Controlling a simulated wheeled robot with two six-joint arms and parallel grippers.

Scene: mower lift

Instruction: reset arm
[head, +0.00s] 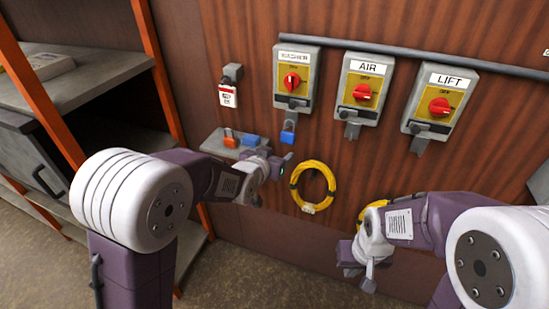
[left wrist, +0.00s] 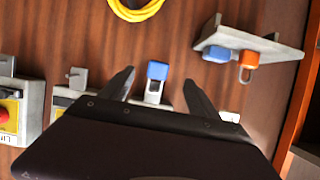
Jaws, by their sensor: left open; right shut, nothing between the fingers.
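My left gripper (head: 283,163) is open in front of the wall, just below the blue padlock (head: 288,136) at the WASHER switch box (head: 296,75). In the left wrist view, this blue padlock (left wrist: 157,71) shows between the spread fingers (left wrist: 160,84), touching neither. It appears to hang at the box's lower hasp. My right gripper (head: 360,268) is shut and empty, low in front of the wall at right. My left forearm hides part of the small shelf's front.
AIR (head: 363,88) and LIFT (head: 440,98) boxes have red knobs. The shelf (head: 212,143) holds orange (head: 231,138) and blue (head: 250,140) padlocks. A tagged lock (head: 228,95) hangs above. A yellow coil (head: 331,185) is beside my left gripper. An orange-posted rack (head: 160,70) stands left.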

